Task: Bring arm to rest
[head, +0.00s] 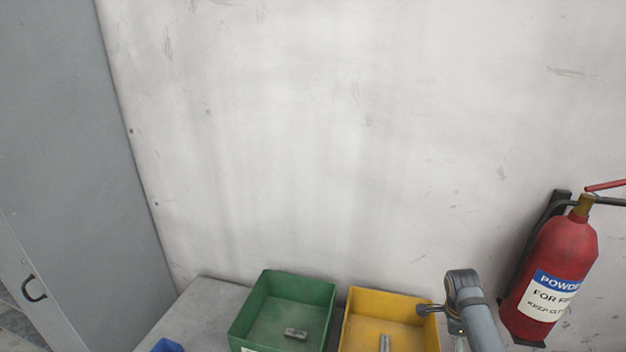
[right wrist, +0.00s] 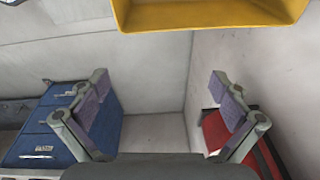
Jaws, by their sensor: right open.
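My right gripper (right wrist: 160,88) shows in the right wrist view with its two fingers wide apart and nothing between them. In the head view, my right arm (head: 477,315) rises from the bottom edge beside the yellow bin's right side; its fingers cannot be made out there. My left arm and left gripper are not in view.
A green bin (head: 236,325) and a yellow bin (head: 345,325), each holding a small metal part, stand on a grey table (head: 205,300) by the wall. A red fire extinguisher (head: 560,260) hangs at right. Blue containers (right wrist: 45,135) show in the right wrist view.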

